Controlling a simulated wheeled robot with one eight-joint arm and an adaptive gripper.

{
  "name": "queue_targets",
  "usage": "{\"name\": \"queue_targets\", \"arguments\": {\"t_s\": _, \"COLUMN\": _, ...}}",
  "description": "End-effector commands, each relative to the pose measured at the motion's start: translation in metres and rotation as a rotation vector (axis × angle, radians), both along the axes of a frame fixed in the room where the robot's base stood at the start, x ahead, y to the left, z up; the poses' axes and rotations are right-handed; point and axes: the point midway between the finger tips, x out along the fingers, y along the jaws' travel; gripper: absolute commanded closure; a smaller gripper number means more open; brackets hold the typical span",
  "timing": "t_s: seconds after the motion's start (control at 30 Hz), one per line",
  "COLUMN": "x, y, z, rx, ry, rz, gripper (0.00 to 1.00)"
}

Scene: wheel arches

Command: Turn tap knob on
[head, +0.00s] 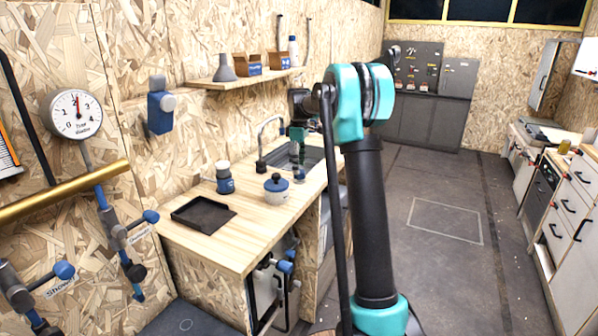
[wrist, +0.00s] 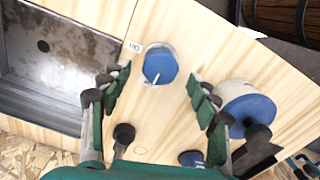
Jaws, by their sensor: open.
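A round blue tap knob (wrist: 160,66) with a thin white pointer sits on the wooden counter beside the sink in the wrist view. My gripper (wrist: 159,84) is open above the counter. Its two fingers are spread to the left and right of the knob, and nothing is held between them. How much height separates the fingertips from the knob is hard to tell. In the head view my gripper (head: 297,150) hangs over the counter at the sink's near side, small and partly hidden by my arm. The curved tap spout (head: 268,134) stands behind it.
The metal sink (wrist: 45,60) lies left in the wrist view. A white pot with a blue lid (wrist: 250,108) stands close to my right finger. A black tray (head: 203,216) and a blue-and-white jar (head: 224,181) stand on the counter. The floor at right is clear.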

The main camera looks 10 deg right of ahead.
Motion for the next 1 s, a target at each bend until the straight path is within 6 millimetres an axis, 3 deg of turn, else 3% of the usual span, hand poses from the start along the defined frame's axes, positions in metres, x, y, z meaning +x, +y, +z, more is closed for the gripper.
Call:
{"name": "queue_targets", "arguments": {"t_s": 0.2, "x": 0.000, "y": 0.000, "z": -0.024, "rx": 0.000, "ry": 0.000, "rz": 0.000, "gripper": 0.39}}
{"name": "queue_targets", "arguments": {"t_s": 0.57, "x": 0.000, "y": 0.000, "z": -0.029, "rx": 0.000, "ry": 0.000, "rz": 0.000, "gripper": 0.39}}
{"name": "queue_targets", "arguments": {"t_s": 1.0, "x": 0.000, "y": 0.000, "z": -0.029, "rx": 0.000, "ry": 0.000, "rz": 0.000, "gripper": 0.89}}
